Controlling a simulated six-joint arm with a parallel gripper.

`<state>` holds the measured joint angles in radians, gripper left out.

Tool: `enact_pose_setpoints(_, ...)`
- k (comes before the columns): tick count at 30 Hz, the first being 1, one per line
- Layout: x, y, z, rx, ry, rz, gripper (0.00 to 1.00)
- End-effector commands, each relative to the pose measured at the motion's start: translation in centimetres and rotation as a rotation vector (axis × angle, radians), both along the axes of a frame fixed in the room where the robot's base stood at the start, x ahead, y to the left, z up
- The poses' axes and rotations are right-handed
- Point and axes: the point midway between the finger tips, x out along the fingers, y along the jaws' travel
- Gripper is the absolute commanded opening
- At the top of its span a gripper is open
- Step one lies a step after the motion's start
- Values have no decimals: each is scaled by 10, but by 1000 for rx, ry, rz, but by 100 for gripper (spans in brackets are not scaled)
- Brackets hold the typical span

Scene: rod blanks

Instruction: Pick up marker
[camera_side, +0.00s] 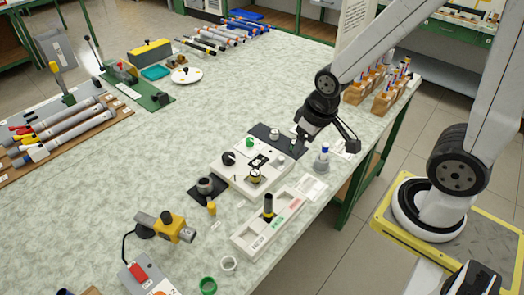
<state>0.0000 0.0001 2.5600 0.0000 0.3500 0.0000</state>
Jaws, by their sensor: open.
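My gripper (328,143) hangs over the right part of the bench with its two dark fingers spread apart. A small upright marker-like piece with a blue top (325,150) stands just below the fingers, in a grey round base (321,164). I see no contact between it and the fingers. More upright marker-like pieces with coloured tops (404,66) stand in wooden blocks (381,103) at the bench's right edge, behind the gripper. The frame does not show which one the task means.
A white fixture plate (232,176) with knobs lies left of the gripper. In front is a pale tray (247,240) holding a black and yellow upright piece (268,205). A yellow-grey tool (167,226) lies front left. Grey rods (65,125) lie far left. The bench's middle is clear.

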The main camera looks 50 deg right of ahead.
Motion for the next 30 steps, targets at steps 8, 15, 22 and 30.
enact_pose_setpoints(8,0,0,0,0,0,0,68)
enact_pose_setpoints(15,0,0,0,0,0,0,72)
enact_pose_setpoints(22,0,0,0,0,0,0,72)
enact_pose_setpoints(30,8,-13,-5,17,19,-117,72)
